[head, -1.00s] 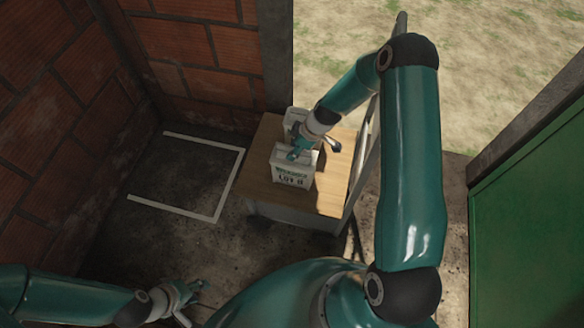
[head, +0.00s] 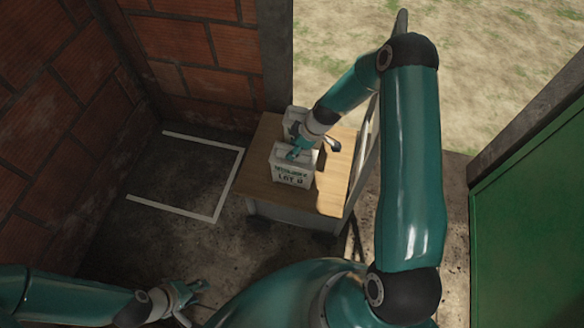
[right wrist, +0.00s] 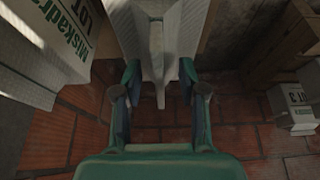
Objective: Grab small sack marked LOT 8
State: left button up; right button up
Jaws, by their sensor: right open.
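A small white sack with green and dark print, its number hard to read but looking like LOT 8 (head: 291,179), stands upright on the wooden top of a cart. My right gripper (head: 293,155) is at the top of this sack, pointing down, with its jaws open. In the right wrist view a pale sheet-like sack edge (right wrist: 158,62) lies between the two open fingers (right wrist: 158,92); contact cannot be told. A printed sack face reading LOT (right wrist: 62,42) shows at the left there. My left gripper (head: 188,294) is low at the lower left, away from the cart; its jaws are unclear.
Another pale sack (head: 293,116) stands just behind on the cart's wooden top (head: 325,200). A sack marked LOT 3 (right wrist: 294,103) shows at the right in the wrist view. Brick walls, a white floor outline (head: 170,205) and a green panel (head: 530,230) surround the cart.

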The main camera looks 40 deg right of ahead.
jog(key=shift+f, duration=0.1)
jog(key=shift+c, duration=0.3)
grip_shut()
dwell(0.4)
